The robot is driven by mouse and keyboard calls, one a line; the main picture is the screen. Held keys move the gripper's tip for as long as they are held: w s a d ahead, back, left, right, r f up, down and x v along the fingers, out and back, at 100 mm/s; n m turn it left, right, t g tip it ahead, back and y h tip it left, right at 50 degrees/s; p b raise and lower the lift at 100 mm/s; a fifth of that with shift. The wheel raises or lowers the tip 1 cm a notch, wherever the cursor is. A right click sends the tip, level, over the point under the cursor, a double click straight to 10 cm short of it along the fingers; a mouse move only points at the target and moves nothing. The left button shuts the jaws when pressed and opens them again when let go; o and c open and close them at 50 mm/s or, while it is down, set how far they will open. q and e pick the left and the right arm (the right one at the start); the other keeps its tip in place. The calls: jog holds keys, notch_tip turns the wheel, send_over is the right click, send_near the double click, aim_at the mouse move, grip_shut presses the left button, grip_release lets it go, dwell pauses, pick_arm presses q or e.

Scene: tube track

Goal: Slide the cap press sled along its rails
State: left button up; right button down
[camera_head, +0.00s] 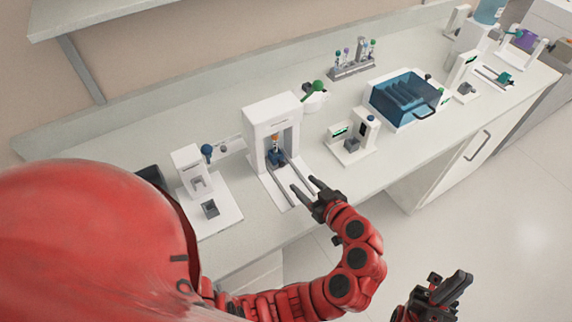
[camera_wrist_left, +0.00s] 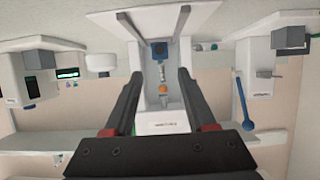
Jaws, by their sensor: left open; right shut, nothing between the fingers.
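The cap press (camera_head: 262,115) is a white arch on a white base, with two grey rails (camera_head: 290,172) running out its front. The blue sled (camera_head: 276,158) sits on the rails at the mouth of the arch and carries an upright tube with an orange cap (camera_head: 275,138). In the left wrist view the blue sled (camera_wrist_left: 158,48) and orange cap (camera_wrist_left: 162,89) show between the fingers. My left gripper (camera_head: 303,184) is open and empty, above the front end of the rails, apart from the sled. My right gripper (camera_head: 452,290) is shut and empty, away from the bench.
A white device with a blue-knobbed lever (camera_head: 206,152) stands left of the press. A small white station (camera_head: 352,140) and a blue-lidded box (camera_head: 404,98) stand right. A tube rack (camera_head: 351,71) is behind. The bench front edge lies near my left gripper.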

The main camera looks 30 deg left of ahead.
aim_at(283, 164)
pick_arm(q)
jog(key=p+x, duration=0.3)
jog(key=x, duration=0.7)
jog(key=shift+w+a+p, duration=0.2)
jog(key=shift+p, duration=0.15)
jog(key=shift+w+a+f, duration=0.3)
jog(key=shift+a+f, duration=0.05)
jog(key=shift+a, duration=0.1)
grip_shut()
dwell(0.4)
